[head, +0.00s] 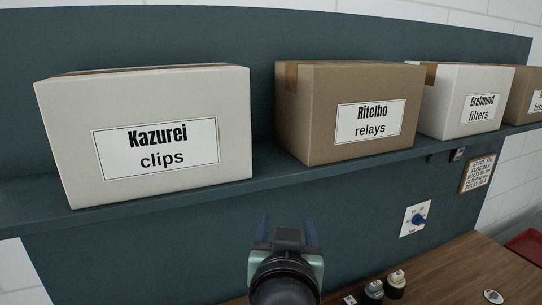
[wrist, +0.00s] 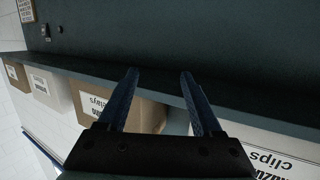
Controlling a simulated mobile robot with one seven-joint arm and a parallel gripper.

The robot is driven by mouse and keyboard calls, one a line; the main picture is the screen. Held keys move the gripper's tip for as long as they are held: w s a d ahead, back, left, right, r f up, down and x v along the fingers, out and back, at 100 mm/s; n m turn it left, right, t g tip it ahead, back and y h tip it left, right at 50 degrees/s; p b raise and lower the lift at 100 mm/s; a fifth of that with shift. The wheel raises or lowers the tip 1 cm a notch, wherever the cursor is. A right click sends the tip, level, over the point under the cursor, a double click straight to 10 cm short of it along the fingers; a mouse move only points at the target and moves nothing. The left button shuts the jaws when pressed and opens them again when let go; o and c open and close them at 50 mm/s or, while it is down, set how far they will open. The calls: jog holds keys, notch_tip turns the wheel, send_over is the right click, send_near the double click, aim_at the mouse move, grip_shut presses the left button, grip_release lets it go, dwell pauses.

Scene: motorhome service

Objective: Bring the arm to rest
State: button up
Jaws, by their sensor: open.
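My gripper (head: 285,232) is at the bottom middle of the head view, in front of the teal panel below the shelf. In the wrist view its two blue fingers (wrist: 159,75) stand apart with nothing between them. In that view the shelf edge and boxes lie behind the fingers. I cannot tell from the frames how far the fingertips are from the shelf.
A teal shelf (head: 230,194) carries a white Kazurei clips box (head: 170,185), a brown Ritelho relays box (head: 305,130), a white Grefmund filters box (head: 445,118) and another brown box (head: 522,105). Below are a blue-knobbed switch (head: 417,219) and a wooden counter (head: 450,275) with small dark parts (head: 373,291).

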jog(key=s+a+r+t+b, duration=0.1)
jog(key=s+r+t+b, duration=0.2)
jog(key=s+r+t, duration=0.3)
jog(key=s+a+r+n+t+y+b, duration=0.1)
jog(key=s+r+t, duration=0.4)
jog(key=r, duration=1.1)
jog(key=s+b, duration=0.1)
jog(key=s, duration=0.2)
jog(key=shift+s+a+r+t+b, duration=0.2)
jog(key=shift+s+r+t+b, duration=0.1)
jog(key=shift+t+b, duration=0.1)
